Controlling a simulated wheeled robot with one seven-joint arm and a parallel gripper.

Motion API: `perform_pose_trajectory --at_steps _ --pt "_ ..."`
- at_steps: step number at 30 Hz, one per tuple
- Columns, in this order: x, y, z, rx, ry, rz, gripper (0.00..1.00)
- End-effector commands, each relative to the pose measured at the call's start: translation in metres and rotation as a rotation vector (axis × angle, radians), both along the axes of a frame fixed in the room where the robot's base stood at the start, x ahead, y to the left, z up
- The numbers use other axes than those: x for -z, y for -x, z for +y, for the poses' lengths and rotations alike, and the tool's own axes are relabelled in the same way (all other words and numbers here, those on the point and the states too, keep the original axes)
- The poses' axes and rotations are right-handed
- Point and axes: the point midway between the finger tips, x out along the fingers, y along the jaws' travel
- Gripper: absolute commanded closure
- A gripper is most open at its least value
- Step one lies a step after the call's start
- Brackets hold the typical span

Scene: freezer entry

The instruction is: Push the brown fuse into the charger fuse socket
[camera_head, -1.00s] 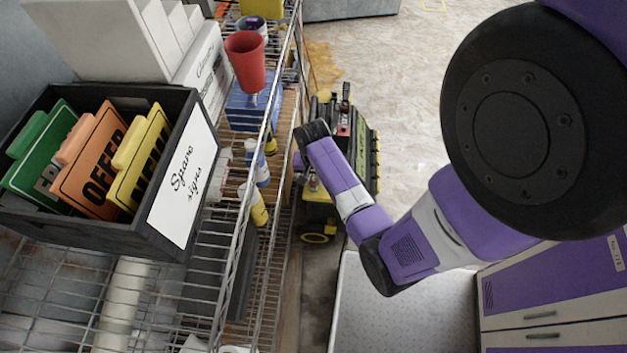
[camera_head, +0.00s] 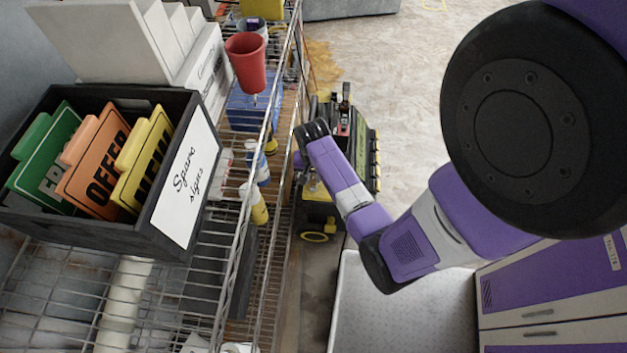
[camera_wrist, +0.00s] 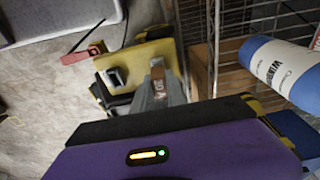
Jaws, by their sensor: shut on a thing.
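In the wrist view, my gripper (camera_wrist: 163,92) shows grey fingers shut on a small brown fuse (camera_wrist: 157,74) with dark lettering. Behind it is a yellow panel (camera_wrist: 150,50) with a square grey-rimmed dark opening (camera_wrist: 115,77), which looks like the fuse socket. The fuse appears to the right of this opening, apart from it in the picture; I cannot tell the depth between them. In the head view, the black and yellow charger (camera_head: 352,150) stands on the floor beyond the shelf. My forearm reaches to its left side and the gripper's fingers are hidden there.
A wire shelf (camera_head: 282,200) stands close on the left, with a sign box (camera_head: 170,243), a red cup (camera_head: 246,62) and bottles. The wrist view shows a blue-and-white bottle (camera_wrist: 285,70) close on the right. A red part (camera_wrist: 82,54) sits left of the yellow panel. Floor beyond is clear.

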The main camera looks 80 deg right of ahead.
Motion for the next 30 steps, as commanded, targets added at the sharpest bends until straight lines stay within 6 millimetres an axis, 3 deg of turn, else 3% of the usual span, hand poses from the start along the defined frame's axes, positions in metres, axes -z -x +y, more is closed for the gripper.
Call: perform_pose_trajectory --at_steps 30 --pt "-0.041 0.0 0.0 0.0 0.0 0.0 1.0"
